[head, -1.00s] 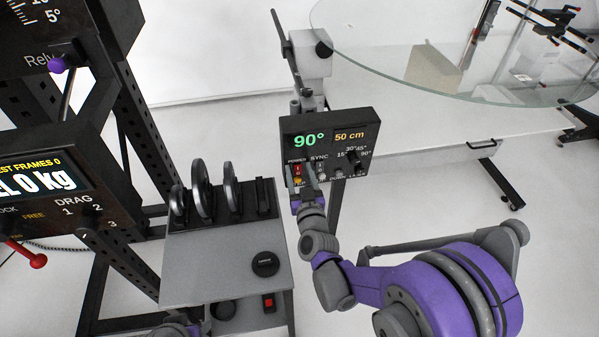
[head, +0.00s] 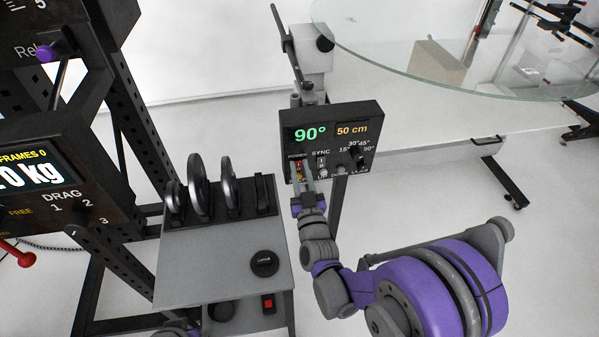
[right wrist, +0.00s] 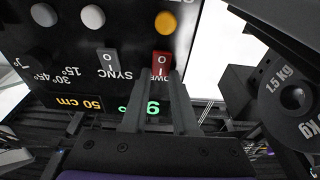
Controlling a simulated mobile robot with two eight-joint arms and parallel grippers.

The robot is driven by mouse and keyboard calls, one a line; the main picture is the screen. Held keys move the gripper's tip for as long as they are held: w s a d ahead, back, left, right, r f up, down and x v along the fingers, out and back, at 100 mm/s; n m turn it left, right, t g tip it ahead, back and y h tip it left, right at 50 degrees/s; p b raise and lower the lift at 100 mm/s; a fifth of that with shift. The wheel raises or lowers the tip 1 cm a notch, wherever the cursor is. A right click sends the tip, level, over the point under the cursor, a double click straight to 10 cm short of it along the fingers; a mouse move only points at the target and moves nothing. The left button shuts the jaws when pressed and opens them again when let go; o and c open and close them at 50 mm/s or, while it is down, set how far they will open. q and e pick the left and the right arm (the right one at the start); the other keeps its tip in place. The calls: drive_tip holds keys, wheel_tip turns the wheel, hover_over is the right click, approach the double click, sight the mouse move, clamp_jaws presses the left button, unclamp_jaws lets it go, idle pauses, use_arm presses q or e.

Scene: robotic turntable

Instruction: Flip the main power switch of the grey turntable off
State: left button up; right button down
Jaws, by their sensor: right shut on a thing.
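The turntable's dark control box (head: 364,119) has lit displays reading 90° in green and 50 cm in yellow. Its red POWER switch (right wrist: 160,63) is marked O and I and shows upside down in the right wrist view; which side is pressed is unclear. My right gripper (right wrist: 161,76) is shut on the red switch, one finger on each side of it. In the head view, my right gripper (head: 302,176) partly covers the switch. A small grey and purple part of my left arm shows at the bottom left; its jaws cannot be made out.
A grey SYNC switch (right wrist: 108,62) sits beside the red one, and an amber button (right wrist: 166,22) lies below it on the panel. A grey cart (head: 215,262) with a rack of black weight discs (head: 198,190) stands to the left. A glass top (head: 430,70) lies behind right.

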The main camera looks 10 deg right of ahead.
drive_tip(key=shift+f+t+b, duration=0.6)
drive_tip(key=shift+t+b, duration=0.3)
drive_tip(key=shift+b, duration=0.15)
use_arm(q)
drive_tip(key=x, duration=0.2)
drive_tip(key=s+x, duration=0.1)
drive_tip(key=x, duration=0.1)
drive_tip(key=shift+w+f+b, duration=0.1)
drive_tip(key=shift+f+b, duration=0.3)
drive_tip(key=shift+f, duration=0.05)
use_arm(e)
drive_tip(key=shift+s+r+t, duration=0.1)
drive_tip(key=shift+r+t, duration=0.1)
drive_tip(key=shift+t, duration=0.3)
drive_tip(key=c, duration=0.7)
unclamp_jaws()
drive_tip(key=shift+s, duration=0.1)
use_arm(q)
drive_tip(key=shift+b+x, duration=0.85)
drive_tip(key=shift+b, duration=0.1)
use_arm(e)
drive_tip(key=v, duration=1)
drive_tip(key=shift+s+f, duration=0.15)
drive_tip(key=shift+s, duration=0.1)
use_arm(q)
drive_tip(key=shift+s, duration=0.2)
